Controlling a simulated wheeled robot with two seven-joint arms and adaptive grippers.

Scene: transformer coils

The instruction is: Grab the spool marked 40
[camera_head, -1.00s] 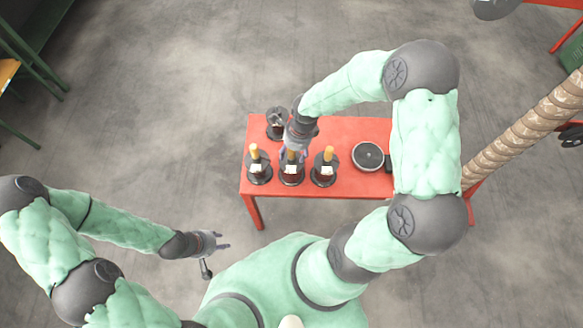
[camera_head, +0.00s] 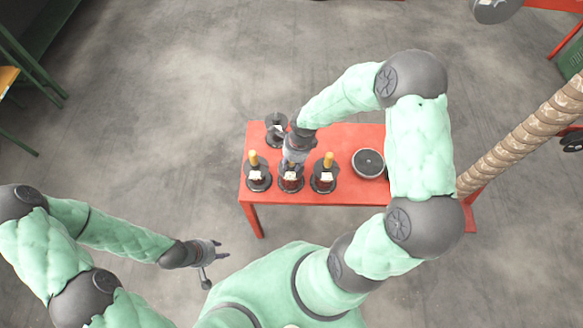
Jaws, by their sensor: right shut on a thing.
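Three spools with orange tops and white labels stand in a row on the red table (camera_head: 345,140): a left spool (camera_head: 258,176), a middle spool (camera_head: 291,183) and a right spool (camera_head: 324,178). The label numbers are too small to read. My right gripper (camera_head: 292,165) points down over the middle spool and is shut on its top, hiding the orange part. The middle spool is upright; I cannot tell whether it touches the table. My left gripper (camera_head: 218,251) is off the table at lower left, empty, its fingers apart.
Another dark spool (camera_head: 276,128) stands at the back left of the table, close to my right wrist. A round grey-topped device (camera_head: 368,163) sits to the right of the row. The table's back middle is clear.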

